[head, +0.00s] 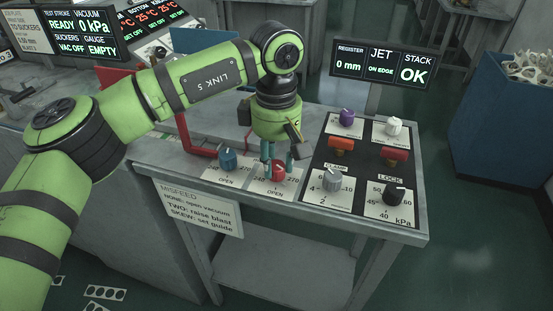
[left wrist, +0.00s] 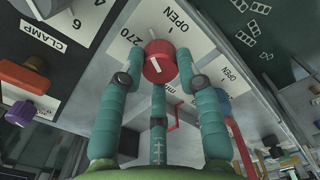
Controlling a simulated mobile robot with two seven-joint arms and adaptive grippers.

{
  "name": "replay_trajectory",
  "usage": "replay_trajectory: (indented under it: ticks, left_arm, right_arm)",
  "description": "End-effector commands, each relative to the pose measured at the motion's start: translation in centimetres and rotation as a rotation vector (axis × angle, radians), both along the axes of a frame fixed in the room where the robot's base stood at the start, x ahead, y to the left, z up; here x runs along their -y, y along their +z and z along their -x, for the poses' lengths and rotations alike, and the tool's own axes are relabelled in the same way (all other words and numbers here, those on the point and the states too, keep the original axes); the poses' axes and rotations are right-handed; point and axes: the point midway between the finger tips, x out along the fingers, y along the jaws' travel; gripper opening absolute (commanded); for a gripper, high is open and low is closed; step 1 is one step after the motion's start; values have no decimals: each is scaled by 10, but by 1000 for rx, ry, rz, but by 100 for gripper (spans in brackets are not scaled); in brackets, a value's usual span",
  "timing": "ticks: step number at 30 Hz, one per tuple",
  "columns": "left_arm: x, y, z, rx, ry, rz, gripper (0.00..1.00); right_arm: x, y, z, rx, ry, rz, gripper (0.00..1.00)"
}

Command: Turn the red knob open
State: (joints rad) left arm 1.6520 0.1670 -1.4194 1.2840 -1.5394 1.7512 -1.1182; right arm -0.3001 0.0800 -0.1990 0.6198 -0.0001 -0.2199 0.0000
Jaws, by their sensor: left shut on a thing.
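The red knob (head: 278,172) stands on a white dial plate marked OPEN (head: 265,188) on the grey control table. My left gripper (head: 277,160) comes down on it from above, its teal fingers around the knob. In the left wrist view the red knob (left wrist: 160,66) sits between the fingertips (left wrist: 160,82), and the gripper is shut on it. A short white pointer line shows on the knob's top; the OPEN print (left wrist: 175,20) and a 270 mark are near it. I cannot tell exactly which mark the pointer meets. My right gripper is not in view.
A blue knob (head: 228,159) stands close on the left. On the right black panel are a grey knob (head: 332,181), a black knob (head: 393,194), purple (head: 346,117) and white (head: 393,127) knobs, an orange switch (head: 341,145) and a red one (head: 396,155). A display (head: 381,64) stands behind.

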Motion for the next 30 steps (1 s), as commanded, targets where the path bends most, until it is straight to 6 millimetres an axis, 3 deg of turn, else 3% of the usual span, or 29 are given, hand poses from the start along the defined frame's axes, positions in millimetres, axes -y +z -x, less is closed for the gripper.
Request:
replay_trajectory:
  ticks: [18, 30]
  left_arm:
    - [-1, -2, 0, -5, -575, -4, 2]
    - [-1, -1, 0, -4, -826, -3, 2]
  right_arm:
    - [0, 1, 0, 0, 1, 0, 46]
    - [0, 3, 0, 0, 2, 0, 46]
